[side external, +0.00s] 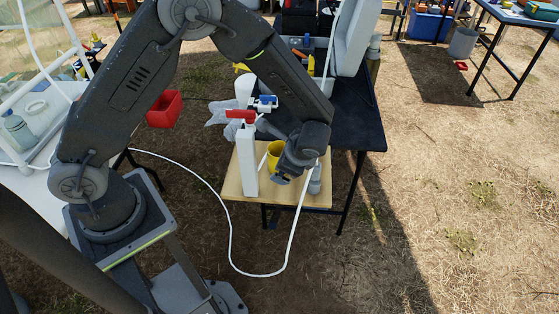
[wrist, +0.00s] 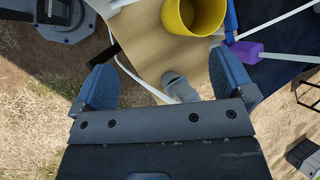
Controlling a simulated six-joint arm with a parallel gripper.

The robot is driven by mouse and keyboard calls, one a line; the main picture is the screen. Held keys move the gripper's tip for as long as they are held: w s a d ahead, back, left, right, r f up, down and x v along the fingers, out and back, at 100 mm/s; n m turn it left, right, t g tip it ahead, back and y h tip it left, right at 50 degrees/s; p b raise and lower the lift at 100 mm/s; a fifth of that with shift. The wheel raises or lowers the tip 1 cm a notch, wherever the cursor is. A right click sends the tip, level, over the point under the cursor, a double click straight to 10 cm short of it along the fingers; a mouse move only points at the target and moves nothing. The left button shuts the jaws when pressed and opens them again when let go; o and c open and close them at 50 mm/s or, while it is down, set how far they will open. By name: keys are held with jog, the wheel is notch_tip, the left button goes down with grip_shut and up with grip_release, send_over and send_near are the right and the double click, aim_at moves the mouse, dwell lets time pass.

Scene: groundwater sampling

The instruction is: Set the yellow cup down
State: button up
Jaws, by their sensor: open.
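The yellow cup (wrist: 194,14) stands on the light wooden board (wrist: 150,50), at the top of the wrist view and cut off by its edge. In the side view the cup (side external: 274,152) shows on the board (side external: 235,187), partly hidden behind my wrist. My gripper (wrist: 165,88) is open, with its two blue-grey fingers spread wide and nothing between them. It is apart from the cup, near the board's front edge. In the side view my gripper (side external: 283,180) is small and partly dark, in front of the cup.
A white upright post with a red handle (side external: 247,155) stands on the board left of the cup. A small grey object (wrist: 178,86) sits near the board's edge. A purple scoop (wrist: 245,51) lies right of the cup. A white hose (side external: 229,230) loops over the ground.

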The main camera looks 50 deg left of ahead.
jog(key=m+y, duration=0.1)
jog(key=m, duration=0.3)
jog(key=m+t+y, duration=0.2)
jog(key=m+t, duration=0.1)
jog(key=m, duration=0.4)
send_near(277, 148)
jog(key=f, duration=0.1)
jog(key=shift+r+x, duration=0.2)
jog(key=shift+x, duration=2.7)
jog(key=shift+a, duration=0.2)
jog(key=c, duration=1.1)
jog(key=shift+o, duration=0.2)
jog(key=shift+r, duration=0.1)
